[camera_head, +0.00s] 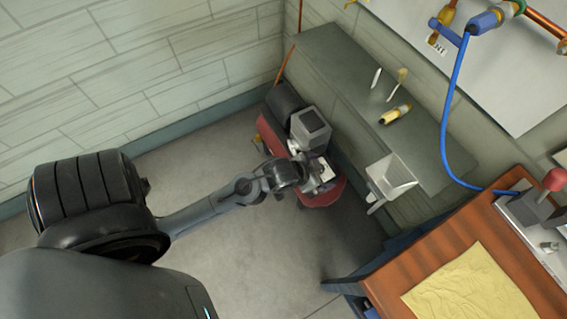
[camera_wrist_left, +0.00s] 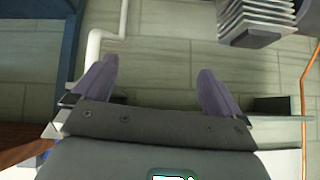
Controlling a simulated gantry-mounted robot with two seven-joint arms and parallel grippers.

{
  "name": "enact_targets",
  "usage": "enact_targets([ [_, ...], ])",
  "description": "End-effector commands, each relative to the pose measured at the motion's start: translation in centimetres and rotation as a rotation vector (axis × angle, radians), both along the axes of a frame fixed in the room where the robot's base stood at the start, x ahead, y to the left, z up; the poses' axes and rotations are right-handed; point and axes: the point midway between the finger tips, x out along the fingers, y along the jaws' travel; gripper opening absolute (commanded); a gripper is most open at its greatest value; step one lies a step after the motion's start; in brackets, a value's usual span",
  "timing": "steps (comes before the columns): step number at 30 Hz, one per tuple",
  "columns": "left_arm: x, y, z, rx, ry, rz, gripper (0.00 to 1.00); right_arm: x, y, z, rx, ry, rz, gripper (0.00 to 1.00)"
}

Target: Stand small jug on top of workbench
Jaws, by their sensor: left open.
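My left gripper (camera_head: 322,182) is reached out beside the red compressor, below the wall shelf, in the head view. In the left wrist view its two purple-grey fingers (camera_wrist_left: 155,82) are spread wide with nothing between them. The wooden workbench (camera_head: 420,275) is at the lower right, to the right of the gripper, with a crumpled yellow cloth (camera_head: 470,287) on it. I cannot make out a small jug for certain in either view. My right gripper is not in view.
A red compressor (camera_head: 326,193) with a grey finned motor (camera_head: 311,128) stands by the wall. A white basin (camera_head: 394,176) hangs at the shelf's (camera_head: 345,75) front edge. A white pipe (camera_wrist_left: 94,45) shows behind one finger. A vise (camera_head: 530,208) stands on the bench. Open floor lies below the arm.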

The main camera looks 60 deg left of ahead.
Motion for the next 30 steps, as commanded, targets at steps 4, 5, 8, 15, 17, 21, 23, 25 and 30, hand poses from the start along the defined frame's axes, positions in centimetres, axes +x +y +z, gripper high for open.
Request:
enact_targets([
  [4, -7.8, -2.6, -0.6, 0.003, 0.240, -0.030, 1.00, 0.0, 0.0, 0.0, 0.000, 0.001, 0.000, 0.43],
  [5, -9.0, -2.9, -0.6, 0.002, 0.280, -0.036, 1.00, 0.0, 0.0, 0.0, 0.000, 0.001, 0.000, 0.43],
  [8, -12.3, -3.8, -0.4, -0.001, 0.381, -0.052, 1.00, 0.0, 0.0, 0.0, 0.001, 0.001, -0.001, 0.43],
  [15, -14.9, -4.5, 0.0, -0.004, 0.464, -0.067, 1.00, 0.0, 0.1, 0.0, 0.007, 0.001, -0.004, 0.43],
  [17, -14.9, -4.5, 0.0, -0.004, 0.464, -0.067, 1.00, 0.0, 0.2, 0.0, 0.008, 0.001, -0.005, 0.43],
  [21, -14.8, -4.4, 0.0, -0.004, 0.463, -0.067, 1.00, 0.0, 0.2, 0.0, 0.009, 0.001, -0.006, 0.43],
  [23, -14.8, -4.4, 0.0, -0.004, 0.463, -0.067, 1.00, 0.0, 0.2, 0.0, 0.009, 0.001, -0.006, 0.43],
  [25, -14.8, -4.4, 0.0, -0.004, 0.461, -0.066, 1.00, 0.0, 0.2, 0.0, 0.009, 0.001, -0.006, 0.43],
  [30, -14.8, -4.4, 0.4, -0.004, 0.461, -0.066, 1.00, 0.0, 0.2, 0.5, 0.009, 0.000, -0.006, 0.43],
])
